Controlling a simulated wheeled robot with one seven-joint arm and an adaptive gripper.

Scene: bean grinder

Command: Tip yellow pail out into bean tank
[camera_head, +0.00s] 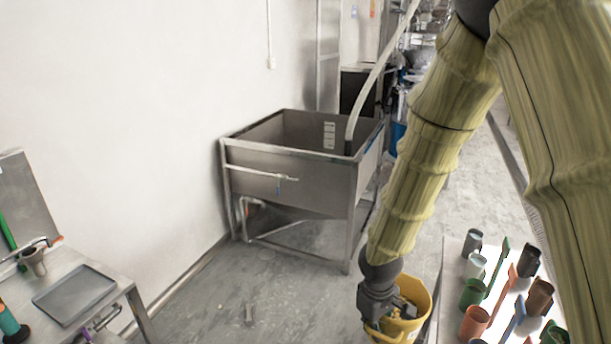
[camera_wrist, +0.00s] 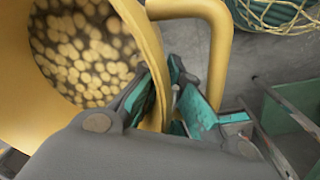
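The yellow pail (camera_head: 412,318) is at the bottom of the head view, under my gripper (camera_head: 384,305). In the wrist view the pail (camera_wrist: 15,95) fills the left side, with many round tan beans (camera_wrist: 85,55) inside. My gripper (camera_wrist: 168,100) has its teal-padded fingers on both sides of the pail's rim, beside the yellow handle (camera_wrist: 218,50), and looks shut on the rim. Whether the pail's base touches anything is hidden. The bean tank (camera_head: 290,182), a steel open-topped bin on legs, stands left of and beyond the pail, apart from it.
A white table (camera_head: 453,265) with several coloured cups and boards is close on the pail's right. A steel bench (camera_head: 112,286) with a grey tray (camera_head: 75,295) stands at the left. A pale pipe (camera_head: 375,85) runs down into the tank. The floor before the tank is mostly clear.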

